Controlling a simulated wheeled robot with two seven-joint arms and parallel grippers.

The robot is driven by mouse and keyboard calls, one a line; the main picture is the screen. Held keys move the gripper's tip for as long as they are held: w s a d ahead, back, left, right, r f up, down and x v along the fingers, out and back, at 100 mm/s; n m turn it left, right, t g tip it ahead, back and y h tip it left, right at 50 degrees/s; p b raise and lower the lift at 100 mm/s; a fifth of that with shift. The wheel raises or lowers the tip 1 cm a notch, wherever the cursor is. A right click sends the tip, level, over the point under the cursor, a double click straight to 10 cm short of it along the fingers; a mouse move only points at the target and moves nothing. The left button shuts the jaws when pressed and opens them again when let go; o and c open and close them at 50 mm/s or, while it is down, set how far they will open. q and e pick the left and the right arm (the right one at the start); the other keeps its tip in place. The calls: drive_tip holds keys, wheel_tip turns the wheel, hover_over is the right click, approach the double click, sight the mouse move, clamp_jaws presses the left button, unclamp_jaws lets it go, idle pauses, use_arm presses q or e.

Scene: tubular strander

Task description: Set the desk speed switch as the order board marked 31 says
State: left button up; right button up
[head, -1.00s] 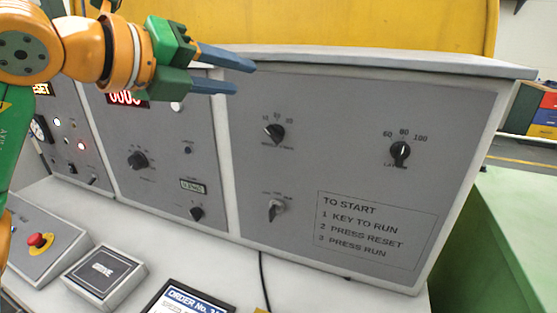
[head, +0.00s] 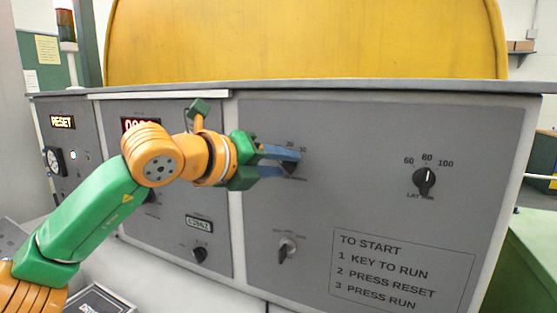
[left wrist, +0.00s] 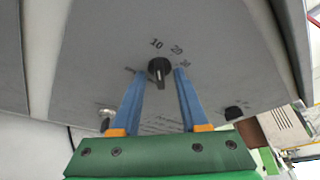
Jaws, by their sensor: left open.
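The desk speed switch is a black knob on the grey panel, marked 10, 20 and 30. It shows in the left wrist view (left wrist: 159,68) and is partly hidden behind my fingers in the head view (head: 291,168). My left gripper (head: 290,161) is open, its two blue fingers reaching toward the knob. In the left wrist view the fingers (left wrist: 153,72) lie either side of the knob, with gaps showing. I cannot tell which mark the knob points to. The order board is not in view now. My right gripper is not in view.
A second black knob (head: 424,180), marked 60, 80 and 100, points near 80 at the right. A key switch (head: 287,248) sits below the speed switch. A start notice (head: 400,270) is at lower right. The desk's top ledge (head: 340,88) runs above.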

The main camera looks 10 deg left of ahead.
use_arm(q)
drive_tip(key=shift+s, duration=0.1)
clamp_jaws()
drive_tip(key=m+y, duration=0.2)
drive_tip(key=m, duration=0.1)
drive_tip(key=shift+d+r, duration=0.15)
drive_tip(key=m+y, duration=0.2)
drive_tip(key=m, duration=0.1)
drive_tip(key=shift+d+y, duration=0.15)
drive_tip(key=shift+y, duration=0.15)
drive_tip(key=m+t+y+b, duration=0.1)
drive_tip(key=m+y, duration=0.1)
drive_tip(key=m, duration=0.1)
drive_tip(key=shift+s+d+b, duration=0.1)
drive_tip(key=shift+d+b, duration=0.05)
drive_tip(key=shift+b, duration=0.15)
drive_tip(key=shift+d+m+t+y+b, duration=0.1)
drive_tip(key=shift+m+t+y+b, duration=0.5)
drive_tip(key=shift+m, duration=1.1)
drive_tip(key=shift+y, duration=0.4)
